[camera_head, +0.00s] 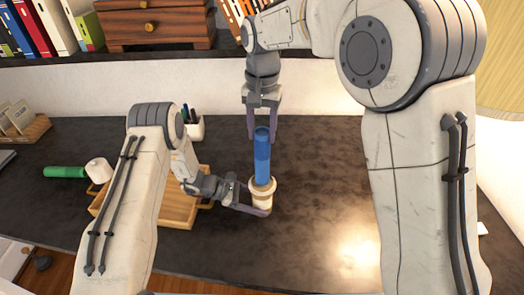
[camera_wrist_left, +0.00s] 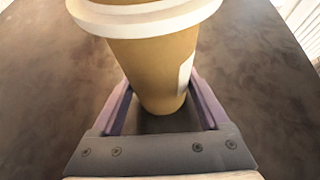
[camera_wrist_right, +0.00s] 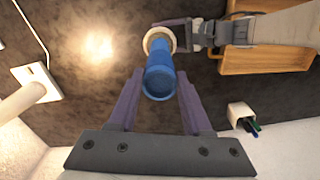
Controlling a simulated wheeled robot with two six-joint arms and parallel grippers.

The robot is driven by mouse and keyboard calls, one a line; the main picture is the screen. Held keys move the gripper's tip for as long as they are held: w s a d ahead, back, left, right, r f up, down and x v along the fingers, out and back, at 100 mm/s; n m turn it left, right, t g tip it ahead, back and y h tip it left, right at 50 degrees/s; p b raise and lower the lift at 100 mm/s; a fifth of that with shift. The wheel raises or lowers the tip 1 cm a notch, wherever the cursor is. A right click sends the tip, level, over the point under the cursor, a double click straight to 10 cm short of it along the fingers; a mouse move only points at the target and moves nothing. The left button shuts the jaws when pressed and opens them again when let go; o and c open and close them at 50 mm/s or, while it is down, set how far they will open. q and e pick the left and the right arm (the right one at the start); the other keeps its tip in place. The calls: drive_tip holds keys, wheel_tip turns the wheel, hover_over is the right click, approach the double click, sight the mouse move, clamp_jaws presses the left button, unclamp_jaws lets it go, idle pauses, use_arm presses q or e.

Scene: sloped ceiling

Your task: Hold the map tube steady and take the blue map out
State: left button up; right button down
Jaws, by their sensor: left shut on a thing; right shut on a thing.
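The map tube (camera_head: 262,200) is a tan cylinder with a white rim, upright on the dark desk. My left gripper (camera_head: 262,211) is shut on its lower part; the tube (camera_wrist_left: 150,65) fills the space between the fingers in the left wrist view. The blue map (camera_head: 262,160) is a rolled blue cylinder standing upright, its lower end at the tube's mouth. My right gripper (camera_head: 263,137) is above, pointing down, shut on the top of the blue map (camera_wrist_right: 159,75). How much of the map is inside the tube is hidden.
A wooden tray (camera_head: 180,210) lies left of the tube, partly behind my left arm. A pen cup (camera_head: 195,128) stands at the back. The desk right of the tube is clear.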

drive_tip(key=shift+r, duration=1.5)
use_arm(q)
drive_tip(key=o, duration=0.8)
drive_tip(key=shift+o, duration=0.2)
drive_tip(key=v, duration=1)
drive_tip(key=shift+a+r, duration=0.15)
drive_tip(key=shift+a, duration=0.2)
drive_tip(key=shift+a+r, duration=0.35)
drive_tip(key=shift+a, duration=0.2)
use_arm(e)
drive_tip(key=shift+s, duration=0.1)
